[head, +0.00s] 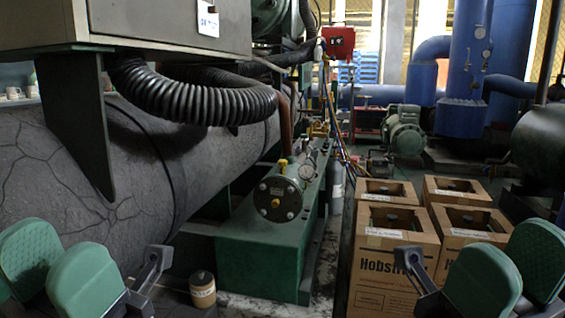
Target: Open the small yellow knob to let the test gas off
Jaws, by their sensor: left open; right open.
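A small yellow knob (282,164) stands on top of the dark green cylinder (284,190), near its front end. A second small brass-yellow fitting (276,203) sits on the cylinder's bolted end plate. A round gauge (307,171) is just right of the upper knob. I cannot tell from this view whether the knob is turned open or shut. My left gripper (58,270), with green pads, is open and empty at the bottom left, well apart from the knobs. My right gripper (510,270) is open and empty at the bottom right, in front of the boxes.
Several cardboard boxes (395,265) stand on the right. The cylinder rests on a green base (262,252). A large grey cracked pipe (60,170) fills the left, with a black corrugated hose (190,102) above. A small tan container (203,289) stands low in front.

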